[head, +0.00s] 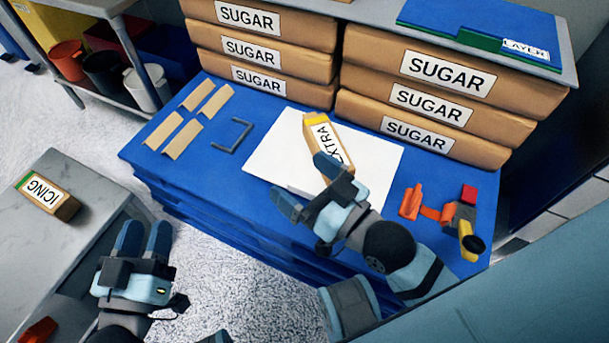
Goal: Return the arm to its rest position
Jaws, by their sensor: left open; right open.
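My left gripper (145,240) is at the lower left, open and empty, its two fingers pointing away from me. It shows over the gap between the grey counter (95,185) and the blue worktop (245,90). My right gripper (304,184) is open, over the near part of a white sheet (272,155) on the blue worktop. A tan and yellow box labelled EXTRA (324,138) stands on the sheet just beyond it. One finger overlaps the box's lower edge in the picture; I cannot tell whether they touch.
SUGAR packs (255,50) are stacked in two piles behind the worktop. Tan strips (182,138) and a grey U-shaped handle (232,135) lie at left. An orange tool (428,207) lies at right. An ICING box (48,197) lies on the grey counter. Pots (102,70) sit on a shelf.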

